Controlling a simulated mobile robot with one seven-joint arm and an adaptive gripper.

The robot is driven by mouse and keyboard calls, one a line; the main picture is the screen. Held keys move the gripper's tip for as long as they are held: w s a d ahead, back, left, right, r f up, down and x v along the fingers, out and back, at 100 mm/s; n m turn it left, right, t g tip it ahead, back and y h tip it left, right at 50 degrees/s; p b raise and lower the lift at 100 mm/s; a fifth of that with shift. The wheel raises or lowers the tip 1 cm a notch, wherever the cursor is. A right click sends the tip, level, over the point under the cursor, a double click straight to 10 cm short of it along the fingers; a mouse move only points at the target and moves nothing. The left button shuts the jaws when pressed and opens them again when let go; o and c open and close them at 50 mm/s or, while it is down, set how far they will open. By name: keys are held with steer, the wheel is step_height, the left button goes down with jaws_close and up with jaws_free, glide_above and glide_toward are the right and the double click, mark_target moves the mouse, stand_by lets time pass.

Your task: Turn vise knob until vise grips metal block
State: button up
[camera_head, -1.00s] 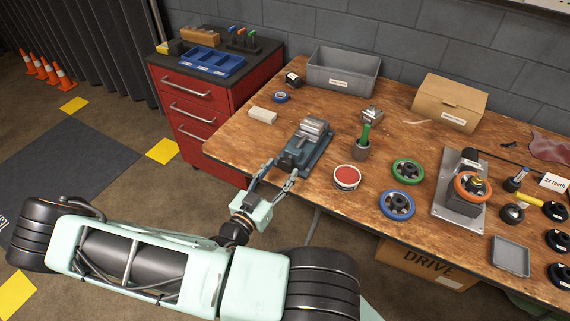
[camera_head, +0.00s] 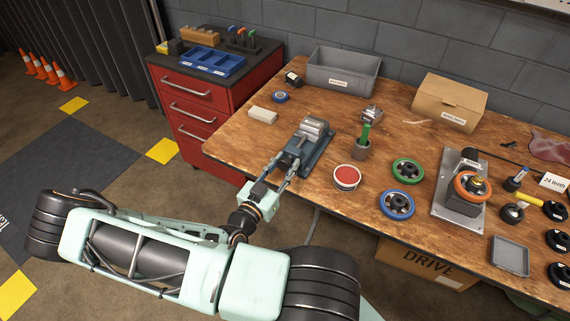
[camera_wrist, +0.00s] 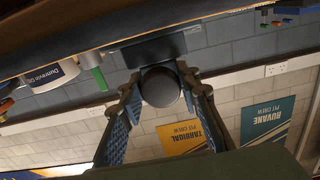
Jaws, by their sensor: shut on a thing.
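The blue-grey vise (camera_head: 321,149) stands near the table's front left edge. The metal block (camera_head: 314,126) is a silvery piece at the top of the vise; whether the jaws touch it is too small to tell. My gripper (camera_head: 286,162) reaches in from the front, its two fingers at the near end of the vise. In the wrist view the round dark vise knob (camera_wrist: 160,88) sits between the patterned fingers, and my gripper (camera_wrist: 160,80) is shut on it. The vise body (camera_wrist: 152,50) shows behind the knob. The fingers and wrist partly hide the knob in the head view.
A grey bin (camera_head: 343,71) is at the back.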

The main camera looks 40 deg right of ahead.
steer(key=shift+m+p, duration=0.3)
steer(key=m+p, duration=0.1)
steer(key=m, duration=0.2)
steer(key=shift+r+p, duration=0.1)
steer(key=shift+p, duration=0.2)
steer(key=m+p, duration=0.1)
steer(key=m, duration=0.3)
steer(key=shift+w+p, duration=0.1)
steer(key=shift+p, duration=0.2)
steer(key=m+p, duration=0.1)
steer(key=m, duration=0.4)
steer(key=m+p, duration=0.1)
steer(key=m, duration=0.2)
steer(key=shift+m, duration=0.3)
steer(key=m, duration=0.4)
steer(key=shift+r+m+p, duration=0.1)
steer(key=shift+m+p, duration=0.2)
steer(key=shift+p, duration=0.1)
steer(key=m, duration=0.3)
steer(key=shift+m+p, duration=0.3)
steer(key=m+p, duration=0.1)
steer(key=m, duration=0.3)
steer(key=shift+m, duration=1.8)
